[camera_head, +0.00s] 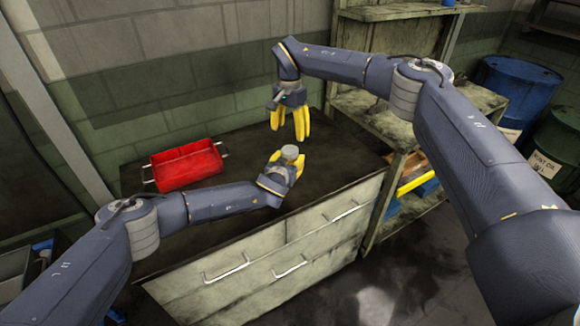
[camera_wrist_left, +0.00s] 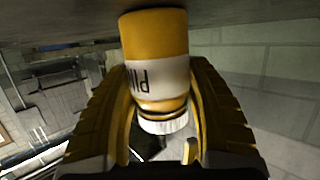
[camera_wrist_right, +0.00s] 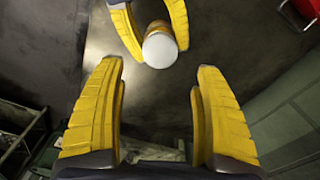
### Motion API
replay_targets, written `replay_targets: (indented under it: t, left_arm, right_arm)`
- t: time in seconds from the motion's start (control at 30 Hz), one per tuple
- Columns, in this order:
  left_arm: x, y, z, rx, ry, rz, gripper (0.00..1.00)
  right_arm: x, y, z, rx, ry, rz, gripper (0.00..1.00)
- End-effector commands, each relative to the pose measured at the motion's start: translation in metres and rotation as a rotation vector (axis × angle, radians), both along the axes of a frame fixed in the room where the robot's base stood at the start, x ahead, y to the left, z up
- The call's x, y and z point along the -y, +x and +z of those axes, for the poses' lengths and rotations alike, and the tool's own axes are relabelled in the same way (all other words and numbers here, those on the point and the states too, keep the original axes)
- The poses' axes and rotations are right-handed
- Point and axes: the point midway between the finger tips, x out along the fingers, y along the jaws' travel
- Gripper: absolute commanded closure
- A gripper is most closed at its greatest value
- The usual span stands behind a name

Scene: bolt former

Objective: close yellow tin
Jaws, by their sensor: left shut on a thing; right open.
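The yellow tin (camera_wrist_left: 158,38) stands on the dark tabletop, with a white label band and a pale round lid (camera_wrist_left: 168,124) on its top end. I cannot tell how tightly the lid sits. My left gripper (camera_head: 287,165) is shut around the tin's sides, a finger on each side. In the head view the fingers partly hide the tin, and its grey-white lid (camera_head: 290,151) shows on top. My right gripper (camera_head: 290,130) hangs above the tin, fingers pointing down, open and empty. In the right wrist view the lid (camera_wrist_right: 160,50) lies beyond my open fingertips, apart from them.
A red tray (camera_head: 186,166) with metal handles sits at the table's back left. The bench front has drawers with handles (camera_head: 290,268). A shelf unit (camera_head: 365,115) stands right of the table, with a blue barrel (camera_head: 518,88) beyond. The tabletop around the tin looks clear.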

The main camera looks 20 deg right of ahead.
Motion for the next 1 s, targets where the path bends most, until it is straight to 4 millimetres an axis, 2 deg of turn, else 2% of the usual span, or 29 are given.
replay_targets:
  t: [0.47, 1.0]
  left_arm:
    - [0.000, 0.000, -0.001, -0.001, 0.001, 0.000, 1.00]
    - [0.000, 0.000, -0.001, -0.001, 0.001, 0.000, 1.00]
  right_arm:
    - [0.000, 0.000, -0.005, -0.001, 0.000, 0.007, 0.30]
    - [0.000, 0.000, -0.066, -0.002, 0.001, 0.007, 0.30]
